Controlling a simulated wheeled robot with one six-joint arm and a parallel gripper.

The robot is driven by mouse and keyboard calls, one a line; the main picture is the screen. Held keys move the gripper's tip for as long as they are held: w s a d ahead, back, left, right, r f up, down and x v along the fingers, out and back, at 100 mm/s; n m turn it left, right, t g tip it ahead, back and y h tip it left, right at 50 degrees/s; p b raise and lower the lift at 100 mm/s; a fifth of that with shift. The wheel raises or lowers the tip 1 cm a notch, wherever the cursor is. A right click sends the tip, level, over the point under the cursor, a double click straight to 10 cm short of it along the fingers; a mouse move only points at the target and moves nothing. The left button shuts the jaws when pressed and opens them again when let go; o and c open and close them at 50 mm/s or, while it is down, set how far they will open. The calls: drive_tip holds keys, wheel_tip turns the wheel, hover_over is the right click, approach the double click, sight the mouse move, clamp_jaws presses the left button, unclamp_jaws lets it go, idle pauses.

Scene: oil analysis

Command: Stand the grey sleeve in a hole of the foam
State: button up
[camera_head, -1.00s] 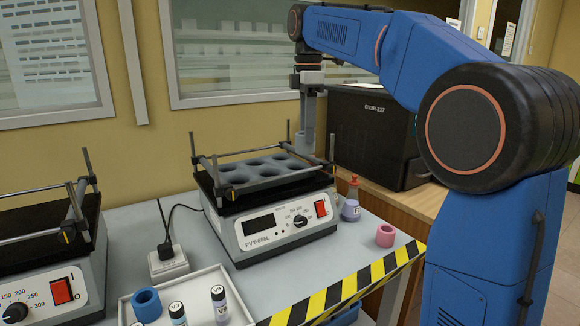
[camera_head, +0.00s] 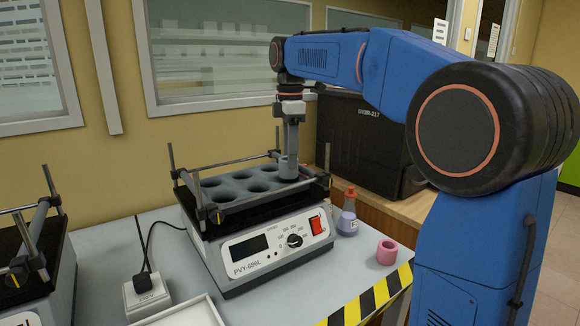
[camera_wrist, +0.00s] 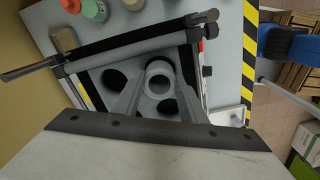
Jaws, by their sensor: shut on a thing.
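My gripper (camera_head: 290,124) points straight down over the right end of the shaker and is shut on the grey sleeve (camera_head: 288,169). The sleeve is upright, its lower end close to the foam's top at the right. I cannot tell whether that end is inside a hole or just above it. The grey foam (camera_head: 238,204) lies on the shaker platform and has several round dark holes, those in view empty. In the wrist view, the sleeve's round open end (camera_wrist: 160,93) sits between the two fingers, with dark foam holes around it.
Metal bars and upright corner posts (camera_head: 173,165) frame the foam. The shaker (camera_head: 270,250) stands on a grey bench. A pink ring (camera_head: 387,252) and a flask (camera_head: 347,217) are to its right, a black machine (camera_head: 365,140) behind. A second shaker (camera_head: 35,270) is at left.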

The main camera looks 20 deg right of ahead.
drive_tip(key=shift+f, duration=1.75)
drive_tip(key=o, duration=1)
drive_tip(key=shift+f, duration=0.1)
wheel_tip(320, 180, up, 12)
drive_tip(key=shift+r, duration=0.15)
